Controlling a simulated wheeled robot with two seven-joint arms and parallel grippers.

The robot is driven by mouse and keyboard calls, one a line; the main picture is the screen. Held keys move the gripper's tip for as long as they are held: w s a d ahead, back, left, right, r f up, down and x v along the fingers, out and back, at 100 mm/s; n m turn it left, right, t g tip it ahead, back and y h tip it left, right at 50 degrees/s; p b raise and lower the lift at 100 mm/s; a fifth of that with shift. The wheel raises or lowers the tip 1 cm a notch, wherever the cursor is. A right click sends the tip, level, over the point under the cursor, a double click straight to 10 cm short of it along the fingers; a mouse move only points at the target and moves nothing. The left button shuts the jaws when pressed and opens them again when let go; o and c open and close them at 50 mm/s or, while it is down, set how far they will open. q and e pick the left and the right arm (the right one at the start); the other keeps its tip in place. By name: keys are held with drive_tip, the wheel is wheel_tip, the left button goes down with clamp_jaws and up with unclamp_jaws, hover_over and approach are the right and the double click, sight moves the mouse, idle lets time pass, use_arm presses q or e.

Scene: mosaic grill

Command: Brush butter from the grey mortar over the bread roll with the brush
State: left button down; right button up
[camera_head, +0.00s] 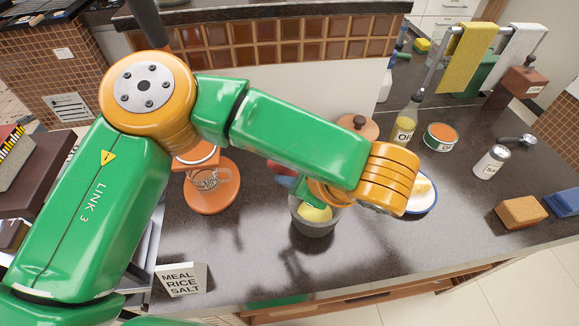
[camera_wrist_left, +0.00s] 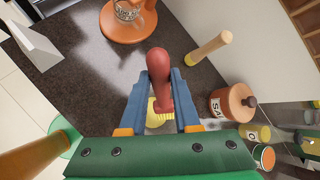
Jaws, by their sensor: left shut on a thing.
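My left gripper (camera_wrist_left: 160,92) is shut on the brush (camera_wrist_left: 158,65), which has a dark red handle and yellow bristles. In the head view the red handle (camera_head: 284,170) shows beside my wrist, and the bristles are hidden. The grey mortar (camera_head: 314,229) stands below my left gripper, with yellow butter (camera_head: 315,214) inside. In the wrist view the bristles are over or against the yellow butter (camera_wrist_left: 154,122); contact is unclear. A pale yellowish piece, probably the bread roll (camera_head: 424,189), lies on a blue-rimmed plate (camera_head: 431,207), partly hidden by my wrist. My right gripper is not in view.
An orange stand with a glass jug (camera_head: 210,195) is at the left, and a labelled sign (camera_head: 181,280) at the front left. An oil bottle (camera_head: 405,125), a round tin (camera_head: 440,136), a shaker (camera_head: 491,162) and a sponge (camera_head: 521,212) are at the right.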

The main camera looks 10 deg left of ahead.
use_arm(q)
drive_tip(key=shift+r, duration=0.45)
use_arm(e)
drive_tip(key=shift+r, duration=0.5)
use_arm(q)
wheel_tip(320, 180, up, 7)
drive_tip(key=p, duration=0.6)
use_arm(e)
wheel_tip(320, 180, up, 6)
